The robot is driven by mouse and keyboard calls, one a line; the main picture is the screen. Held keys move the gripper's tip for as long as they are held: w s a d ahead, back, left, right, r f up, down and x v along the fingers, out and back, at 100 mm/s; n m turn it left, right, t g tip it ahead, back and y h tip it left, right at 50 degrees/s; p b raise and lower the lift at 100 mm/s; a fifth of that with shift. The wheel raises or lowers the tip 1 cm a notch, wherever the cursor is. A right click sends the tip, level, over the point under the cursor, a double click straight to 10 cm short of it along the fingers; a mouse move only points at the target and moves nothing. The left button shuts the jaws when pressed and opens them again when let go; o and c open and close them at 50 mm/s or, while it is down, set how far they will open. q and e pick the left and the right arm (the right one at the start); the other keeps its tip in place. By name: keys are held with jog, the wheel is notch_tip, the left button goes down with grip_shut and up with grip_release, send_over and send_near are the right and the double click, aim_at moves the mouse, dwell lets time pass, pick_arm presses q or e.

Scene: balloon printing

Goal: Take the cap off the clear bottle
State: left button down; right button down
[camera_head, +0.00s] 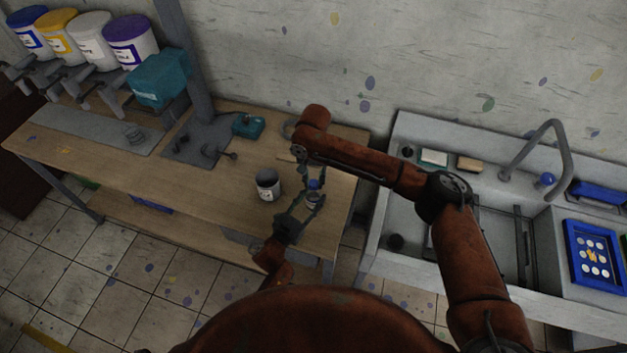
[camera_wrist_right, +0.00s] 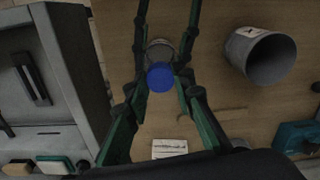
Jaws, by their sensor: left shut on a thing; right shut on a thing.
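The clear bottle (camera_head: 313,200) is upright over the right part of the wooden table, with the blue cap (camera_head: 314,184) at its top. My left gripper (camera_head: 313,201) reaches in from below and is shut on the bottle. My right gripper (camera_head: 312,183) comes from above and is shut on the cap. In the right wrist view the cap (camera_wrist_right: 160,77) sits between my right fingertips, and the bottle's round outline (camera_wrist_right: 160,49) shows behind it between the left fingers. I cannot tell whether cap and bottle still touch.
A grey cup (camera_head: 268,185) stands on the table left of the bottle. A teal box (camera_head: 248,125) lies farther back. The sink (camera_head: 398,215) is to the right, with a faucet (camera_head: 560,150) and a blue tray (camera_head: 594,254). Several paint buckets (camera_head: 130,40) stand at upper left.

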pick_arm(q)
jog(key=shift+a+f, duration=0.2)
jog(key=shift+f, duration=0.2)
pick_arm(e)
jog(key=n, duration=0.4)
jog(key=shift+s+d+f, duration=0.1)
jog(key=shift+f, duration=0.05)
jog(key=n, duration=3)
jog(key=shift+r, duration=0.2)
jog(key=n, duration=0.9)
jog(key=shift+a, duration=0.2)
jog(key=shift+r, duration=0.15)
jog(key=shift+r, duration=1)
